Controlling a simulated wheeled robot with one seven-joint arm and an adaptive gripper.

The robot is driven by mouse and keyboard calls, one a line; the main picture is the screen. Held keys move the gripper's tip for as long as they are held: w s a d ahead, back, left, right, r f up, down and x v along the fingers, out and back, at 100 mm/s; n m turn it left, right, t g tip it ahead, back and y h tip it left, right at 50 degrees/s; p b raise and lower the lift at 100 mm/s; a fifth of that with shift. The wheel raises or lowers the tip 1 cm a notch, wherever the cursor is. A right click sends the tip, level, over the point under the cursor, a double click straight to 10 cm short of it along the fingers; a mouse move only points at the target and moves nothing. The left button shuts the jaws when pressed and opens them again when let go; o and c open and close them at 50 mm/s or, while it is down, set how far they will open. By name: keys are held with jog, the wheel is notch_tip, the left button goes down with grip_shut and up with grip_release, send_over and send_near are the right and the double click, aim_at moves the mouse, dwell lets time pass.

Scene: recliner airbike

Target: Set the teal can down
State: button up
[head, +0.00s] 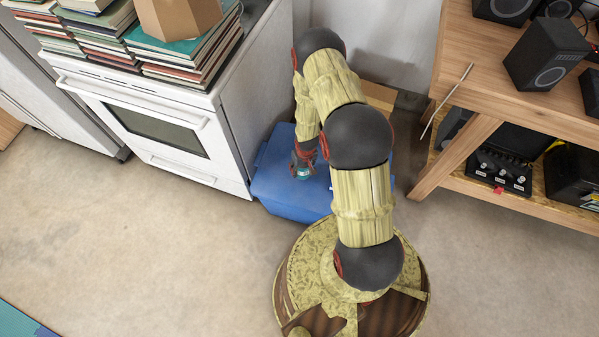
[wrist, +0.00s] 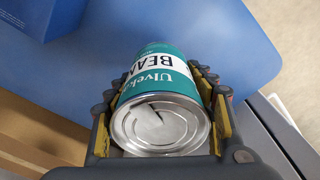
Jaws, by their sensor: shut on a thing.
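The teal can (wrist: 155,82) has a silver lid and a white band reading "BEAN". In the wrist view it lies between the yellow-padded fingers of my gripper (wrist: 162,110), which is shut on it. In the head view the can (head: 301,166) shows small and teal below my gripper (head: 303,160), over the lid of a blue bin (head: 277,191). The blue surface (wrist: 215,35) also fills the back of the wrist view. I cannot tell whether the can touches it.
A white stove (head: 158,118) with stacks of books (head: 180,62) stands left of the bin. A wooden workbench (head: 475,50) with speakers is on the right. A dark blue box (wrist: 42,15) is at the wrist view's top left. Bare floor (head: 150,245) lies in front.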

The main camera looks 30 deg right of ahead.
jog(key=shift+w+a+f+b, duration=0.15)
jog(key=shift+w+f+b, duration=0.05)
jog(key=shift+w+f, duration=0.3)
jog(key=shift+w+a+f+b, duration=0.15)
jog(key=shift+w+f, duration=0.25)
jog(key=shift+f, duration=0.15)
notch_tip(320, 180, down, 3)
jog(key=shift+f+b, duration=0.1)
jog(key=shift+b, duration=0.9)
jog(key=shift+r, duration=0.2)
jog(key=shift+f, duration=0.1)
jog(key=o, duration=1.6)
jog(key=shift+s, duration=0.1)
